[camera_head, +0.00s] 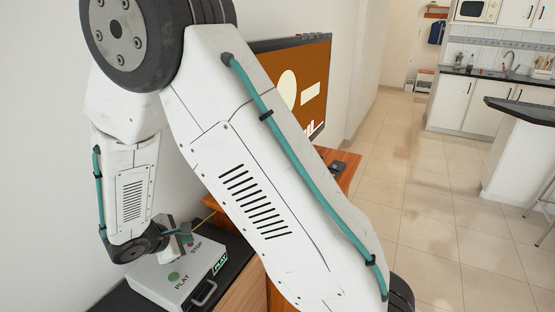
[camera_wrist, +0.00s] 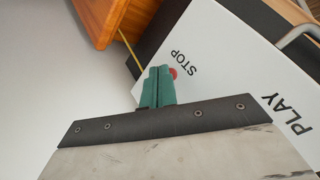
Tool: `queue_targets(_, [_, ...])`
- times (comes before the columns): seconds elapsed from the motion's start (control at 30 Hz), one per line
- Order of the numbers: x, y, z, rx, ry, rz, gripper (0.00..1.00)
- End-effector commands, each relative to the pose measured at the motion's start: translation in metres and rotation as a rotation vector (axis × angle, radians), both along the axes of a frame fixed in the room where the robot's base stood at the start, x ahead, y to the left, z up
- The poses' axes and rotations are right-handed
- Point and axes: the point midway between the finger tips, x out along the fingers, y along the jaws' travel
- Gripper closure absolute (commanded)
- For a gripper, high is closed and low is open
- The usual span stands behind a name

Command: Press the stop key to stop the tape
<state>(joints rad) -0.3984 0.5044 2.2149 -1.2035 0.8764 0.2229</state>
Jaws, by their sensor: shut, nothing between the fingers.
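The tape player is a pale box (camera_head: 150,281) on a dark surface at the lower left of the head view. Its top (camera_wrist: 226,60) fills the right of the wrist view, with the printed words STOP and PLAY. A round green key (camera_head: 174,276) sits by PLAY. The red stop key (camera_wrist: 174,73) shows beside the word STOP, partly hidden by my fingers. My gripper (camera_wrist: 157,72) is shut and empty, its teal fingertips right at the red key. I cannot tell whether they touch it. In the head view my gripper (camera_head: 184,239) is over the player's far part.
A green PLAY label (camera_head: 220,264) and a handle (camera_head: 204,293) are on the player's front. A screen (camera_head: 310,85) with an orange picture stands behind my arm. Wooden furniture (camera_head: 345,166) is beside it. Tiled floor (camera_head: 430,240) is clear at right, before kitchen counters.

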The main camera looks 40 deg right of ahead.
Motion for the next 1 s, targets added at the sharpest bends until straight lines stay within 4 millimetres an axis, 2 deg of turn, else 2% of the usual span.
queue_targets(0.37, [0.0,0.0,-0.003,0.0,0.0,0.0,1.0])
queue_targets(0.7, [0.0,0.0,0.009,0.0,-0.001,0.0,1.0])
queue_targets(1.0, [0.0,0.0,0.011,0.0,0.0,0.0,1.0])
